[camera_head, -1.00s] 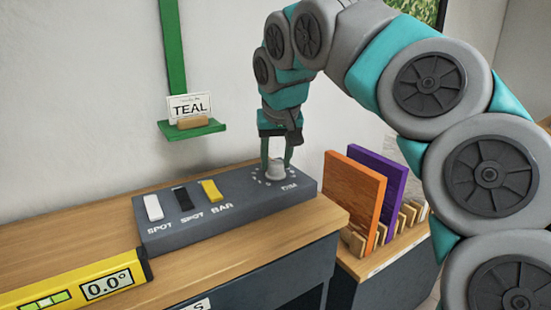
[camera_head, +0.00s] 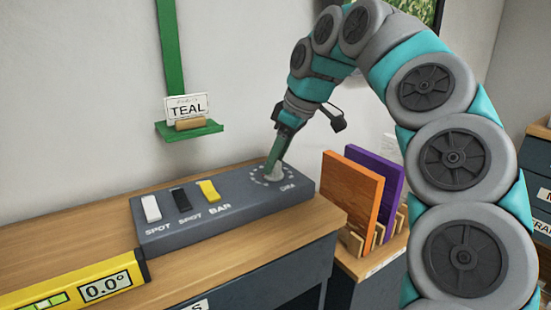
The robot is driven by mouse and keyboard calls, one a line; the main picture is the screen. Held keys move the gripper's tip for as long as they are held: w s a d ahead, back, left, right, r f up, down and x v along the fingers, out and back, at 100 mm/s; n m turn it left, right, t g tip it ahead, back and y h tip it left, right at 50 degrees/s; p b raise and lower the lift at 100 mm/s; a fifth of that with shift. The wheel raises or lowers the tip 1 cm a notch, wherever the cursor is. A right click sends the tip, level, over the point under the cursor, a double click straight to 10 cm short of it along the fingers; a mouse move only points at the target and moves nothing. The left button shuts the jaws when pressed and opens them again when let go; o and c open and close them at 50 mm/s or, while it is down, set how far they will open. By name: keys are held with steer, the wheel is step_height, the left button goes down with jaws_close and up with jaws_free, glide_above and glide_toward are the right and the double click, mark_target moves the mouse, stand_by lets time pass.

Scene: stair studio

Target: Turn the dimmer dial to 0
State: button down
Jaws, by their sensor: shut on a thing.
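The dimmer dial (camera_head: 273,175) is a pale round knob at the right end of a dark grey control box (camera_head: 235,208). A ring of small light marks surrounds it, with a label to its lower right that is too small to read surely. My gripper (camera_head: 272,168) points down at a tilt from the upper right and is shut on the dial. Its fingers cover much of the knob. I cannot tell where the dial points.
The box also carries a white switch (camera_head: 151,208), a black switch (camera_head: 181,199) and a yellow switch (camera_head: 209,190). A yellow level (camera_head: 75,287) reading 0.0° lies at the front left. Orange (camera_head: 350,190) and purple (camera_head: 383,180) panels stand in a rack to the right. A green shelf (camera_head: 190,131) with a TEAL card is on the wall.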

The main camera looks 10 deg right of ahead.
steer(key=shift+w+d+n+g+y, duration=0.15)
steer(key=shift+n+g, duration=0.2)
steer(key=shift+n, duration=0.6)
steer(key=shift+s+d+n+g+y, duration=0.15)
steer(key=shift+n+g, duration=0.2)
steer(key=shift+n, duration=0.6)
steer(key=shift+w+a+n+g, duration=0.2)
steer(key=shift+n+g, duration=0.1)
steer(key=shift+n, duration=0.5)
steer(key=shift+c, duration=1.9)
jaws_free()
steer(key=shift+s, duration=0.15)
